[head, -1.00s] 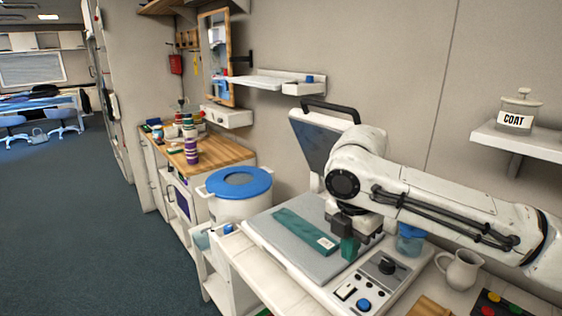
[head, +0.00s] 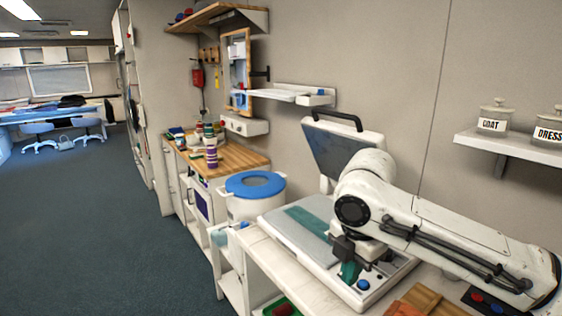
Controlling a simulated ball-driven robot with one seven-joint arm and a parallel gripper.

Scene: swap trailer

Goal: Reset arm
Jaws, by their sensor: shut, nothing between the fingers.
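My arm reaches in from the lower right, and my gripper (head: 349,268) points down at the front right of the white press (head: 278,227). It is shut, with teal at its tips. I cannot tell whether it touches the press. The press lid (head: 328,150), with a dark handle, stands raised behind my arm.
A white tub with a blue lid (head: 255,184) stands left of the press. A wooden counter (head: 235,158) with stacked spools is beyond. COAT (head: 493,120) and DRESS (head: 549,130) jars stand on a wall shelf at right. The floor (head: 90,220) at left is clear.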

